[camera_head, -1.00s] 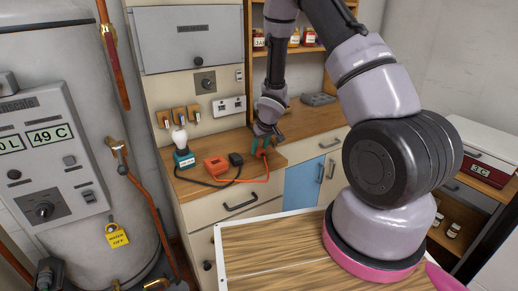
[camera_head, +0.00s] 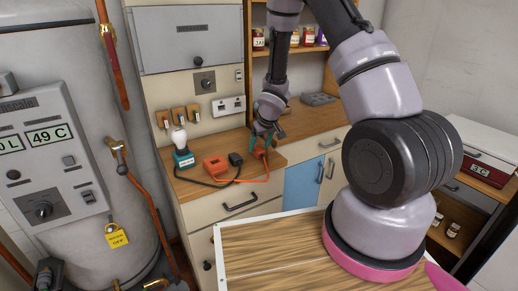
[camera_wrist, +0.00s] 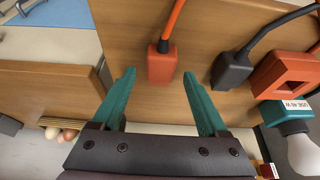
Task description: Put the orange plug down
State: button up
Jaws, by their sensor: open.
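The orange plug (camera_wrist: 161,65) sits on the wooden counter with its orange cable running from it. In the wrist view it lies just beyond and between my fingertips, apart from both. My gripper (camera_wrist: 158,82) is open, with teal fingers spread and nothing held. In the head view my gripper (camera_head: 262,140) is over the right part of the small counter, close above the plug (camera_head: 259,153), which it partly hides.
A black plug (camera_wrist: 231,69) and an orange square-holed block (camera_wrist: 285,77) lie beside the plug. A bulb on a teal base (camera_head: 182,152) stands at the left. The counter's front edge (camera_head: 225,190) is close by.

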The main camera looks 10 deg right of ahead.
jog(key=s+d+r+m+t+h, duration=0.1)
jog(key=s+d+r, duration=0.25)
jog(key=r, duration=0.65)
jog(key=s+d+r+m+h, duration=0.15)
jog(key=s+r, duration=0.25)
jog(key=r, duration=0.5)
jog(key=s+d+r+m+t, duration=0.1)
jog(key=s+d+r+m, duration=0.15)
jog(key=r, duration=0.75)
jog(key=s+a+r+m+y, duration=0.1)
jog(key=s+r, duration=0.5)
jog(key=s, duration=0.3)
jog(key=s+a+r+m+y, duration=0.1)
jog(key=s+r+y, duration=0.1)
jog(key=s+r, duration=0.4)
jog(key=s, duration=0.4)
jog(key=shift+a+m+t, duration=0.2)
jog(key=shift+m+t, duration=0.2)
